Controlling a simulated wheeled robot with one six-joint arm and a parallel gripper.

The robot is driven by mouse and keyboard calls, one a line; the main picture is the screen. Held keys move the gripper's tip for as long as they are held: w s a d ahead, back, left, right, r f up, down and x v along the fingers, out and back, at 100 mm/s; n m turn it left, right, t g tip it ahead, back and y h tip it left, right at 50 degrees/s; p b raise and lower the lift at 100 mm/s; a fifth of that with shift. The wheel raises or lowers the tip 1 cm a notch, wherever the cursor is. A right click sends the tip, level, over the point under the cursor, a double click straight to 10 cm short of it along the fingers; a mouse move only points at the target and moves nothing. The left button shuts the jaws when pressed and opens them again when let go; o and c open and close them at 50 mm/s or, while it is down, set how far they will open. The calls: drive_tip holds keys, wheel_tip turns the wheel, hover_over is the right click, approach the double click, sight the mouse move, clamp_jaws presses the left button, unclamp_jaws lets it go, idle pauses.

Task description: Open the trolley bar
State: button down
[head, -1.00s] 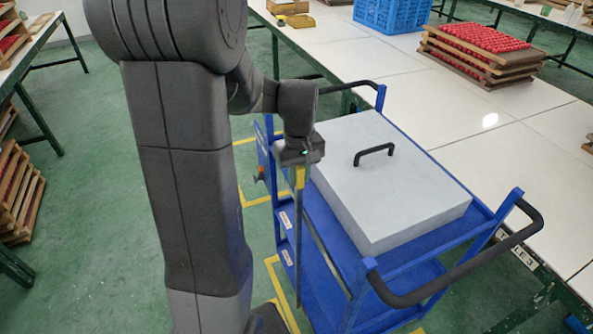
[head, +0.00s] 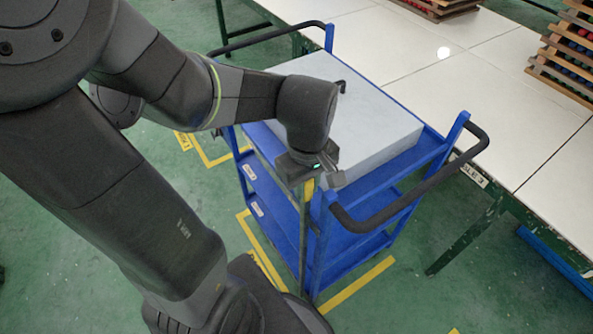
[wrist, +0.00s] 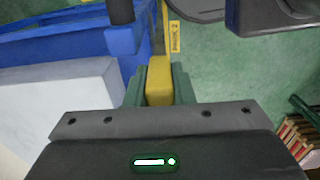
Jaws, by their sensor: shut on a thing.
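The blue trolley (head: 340,215) stands beside the white table, with a grey box on its top shelf and black handles at both ends. The trolley bar has a yellow end (head: 309,187), and below it a thin dark length (head: 303,250) runs down along the trolley's near side. My gripper (head: 312,178) is shut on the yellow end, close to the trolley's near corner. In the wrist view the yellow end (wrist: 158,82) sits between my green fingers, just right of the trolley's blue frame (wrist: 75,40). Whether the bar's far end is joined to the trolley cannot be told.
The grey box (head: 385,125) has a black handle on its lid. The near black trolley handle (head: 410,195) juts out close to my gripper. The white table (head: 500,95) blocks the far side. Green floor (head: 400,305) with yellow marks is clear in front.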

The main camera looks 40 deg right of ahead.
drive_tip(key=shift+s, duration=0.15)
drive_tip(key=c, duration=1.6)
unclamp_jaws()
drive_tip(key=o, duration=0.4)
drive_tip(key=shift+s, duration=0.2)
drive_tip(key=shift+c, duration=0.2)
drive_tip(key=shift+r, duration=0.15)
drive_tip(key=shift+w+r, duration=0.1)
drive_tip(key=shift+r, duration=0.3)
wheel_tip(320, 180, up, 13)
drive_tip(key=shift+p, duration=0.45)
drive_tip(key=shift+f, duration=0.15)
